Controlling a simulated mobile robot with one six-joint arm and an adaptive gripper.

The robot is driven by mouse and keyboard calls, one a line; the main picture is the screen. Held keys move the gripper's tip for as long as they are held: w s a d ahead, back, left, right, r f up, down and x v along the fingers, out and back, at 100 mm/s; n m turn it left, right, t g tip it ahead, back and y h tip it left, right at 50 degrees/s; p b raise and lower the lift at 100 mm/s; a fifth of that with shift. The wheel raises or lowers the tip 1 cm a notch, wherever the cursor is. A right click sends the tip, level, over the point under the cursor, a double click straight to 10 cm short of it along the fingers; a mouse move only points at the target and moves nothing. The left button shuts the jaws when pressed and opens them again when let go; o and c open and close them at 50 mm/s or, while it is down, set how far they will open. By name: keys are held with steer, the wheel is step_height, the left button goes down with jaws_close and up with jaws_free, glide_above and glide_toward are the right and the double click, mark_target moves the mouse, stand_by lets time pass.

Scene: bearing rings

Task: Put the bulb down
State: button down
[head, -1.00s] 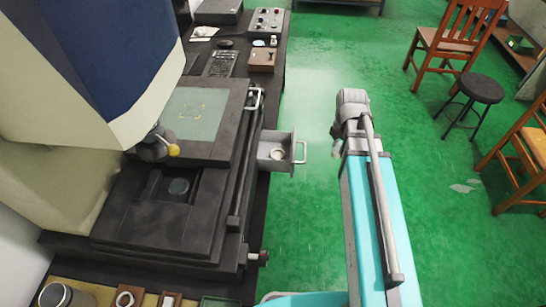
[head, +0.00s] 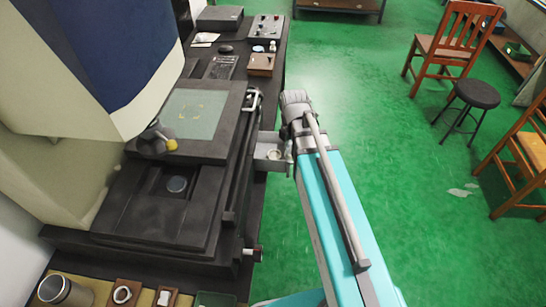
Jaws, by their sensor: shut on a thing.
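I cannot make out the bulb in the head view. My arm reaches up the middle of the picture and ends in a grey joint near the open drawer (head: 268,163). My gripper and whatever it holds do not show; the arm may hide them. The drawer stands out from the right side of the dark machine bench, and a pale ring (head: 275,153) lies in it. My arm's grey end covers part of the view just right of and above the drawer.
The measuring machine (head: 150,205) fills the left. A control box (head: 265,26) and a brown box (head: 261,64) stand on the bench behind. A metal cup (head: 62,291) and a ring on a wooden block (head: 122,293) are front left. Green floor, stool (head: 477,94) and chairs are right.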

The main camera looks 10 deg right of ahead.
stand_by(0.4)
steer(key=d+r+n+p, duration=0.1)
steer(key=s+d+n, duration=0.1)
steer(key=d, duration=0.1)
steer(key=s+d+r+n+p, duration=0.1)
steer(key=shift+d+r+p, duration=0.15)
steer(key=shift+r+p, duration=0.15)
stand_by(0.4)
steer(key=shift+w+a+f+b, duration=1.2)
steer(key=shift+w+f+b, duration=0.3)
steer(key=shift+w, duration=0.3)
steer(key=shift+w+a+f+b, duration=1.25)
steer(key=shift+w+f+b, duration=0.25)
steer(key=shift+w, duration=0.35)
steer(key=shift+w+a+f+b, duration=1.2)
steer(key=shift+w+f+b, duration=0.3)
steer(key=shift+w, duration=0.3)
